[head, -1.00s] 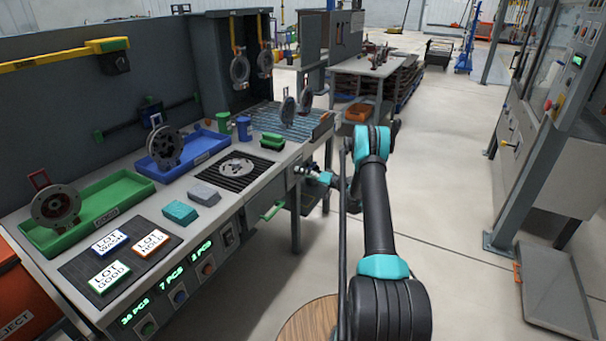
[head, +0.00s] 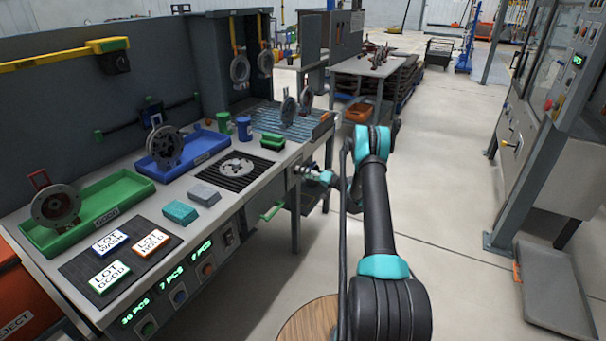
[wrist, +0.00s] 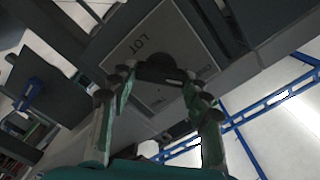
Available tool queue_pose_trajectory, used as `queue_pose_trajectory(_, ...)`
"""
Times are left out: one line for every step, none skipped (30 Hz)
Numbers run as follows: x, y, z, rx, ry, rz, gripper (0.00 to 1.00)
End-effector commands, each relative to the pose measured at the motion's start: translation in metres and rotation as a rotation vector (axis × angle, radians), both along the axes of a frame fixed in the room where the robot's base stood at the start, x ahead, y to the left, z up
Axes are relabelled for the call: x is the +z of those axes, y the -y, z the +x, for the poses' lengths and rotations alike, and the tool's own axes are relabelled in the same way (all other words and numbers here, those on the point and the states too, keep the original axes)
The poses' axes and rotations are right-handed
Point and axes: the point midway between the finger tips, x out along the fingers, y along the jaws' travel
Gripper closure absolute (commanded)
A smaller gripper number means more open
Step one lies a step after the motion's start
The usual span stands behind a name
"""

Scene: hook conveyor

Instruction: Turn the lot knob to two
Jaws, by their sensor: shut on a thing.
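The lot knob (wrist: 160,66) is a dark round knob on a grey panel marked LOT (wrist: 140,42) in the wrist view. My gripper (wrist: 160,80) has its two fingers on either side of the knob and is shut on it. Other lettering on the panel is partly hidden by the fingers and too blurred to read, so the knob's setting cannot be told. In the head view my gripper (head: 303,172) is at the right front of the workbench (head: 220,212); the knob itself is too small to make out there.
A green handle (head: 272,211) sticks out from the bench front just left of my gripper. Green (head: 125,190) and blue (head: 208,142) trays and lot cards (head: 108,277) lie on the bench. Open floor (head: 450,220) is to the right, before a grey machine (head: 545,150).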

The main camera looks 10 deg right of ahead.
Motion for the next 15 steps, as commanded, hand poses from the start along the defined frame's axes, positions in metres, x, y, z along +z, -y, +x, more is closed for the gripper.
queue_pose_trajectory(-0.0003,0.0007,0.0003,-0.001,-0.028,0.020,0.81)
queue_pose_trajectory(-0.0004,0.0007,0.0003,-0.001,-0.047,0.034,0.81)
queue_pose_trajectory(-0.0005,0.0007,0.0003,-0.001,-0.075,0.054,0.81)
queue_pose_trajectory(-0.0005,0.0009,0.0003,-0.001,-0.096,0.070,0.81)
queue_pose_trajectory(-0.0006,0.0009,0.0004,-0.001,-0.118,0.086,0.81)
queue_pose_trajectory(-0.0008,0.0010,0.0005,-0.001,-0.149,0.108,0.81)
queue_pose_trajectory(-0.0009,0.0010,0.0005,-0.001,-0.172,0.124,0.81)
queue_pose_trajectory(-0.0009,0.0010,0.0006,-0.001,-0.195,0.141,0.81)
queue_pose_trajectory(-0.0011,0.0011,0.0007,-0.001,-0.227,0.164,0.81)
queue_pose_trajectory(-0.0012,0.0011,0.0007,-0.001,-0.249,0.181,0.81)
queue_pose_trajectory(-0.0013,0.0012,0.0007,-0.001,-0.273,0.198,0.81)
queue_pose_trajectory(-0.0014,0.0012,0.0007,-0.001,-0.304,0.220,0.81)
queue_pose_trajectory(-0.0016,0.0013,0.0007,-0.001,-0.327,0.237,0.81)
queue_pose_trajectory(-0.0017,0.0013,0.0008,-0.001,-0.350,0.254,0.81)
queue_pose_trajectory(-0.0018,0.0013,0.0008,-0.001,-0.381,0.277,0.81)
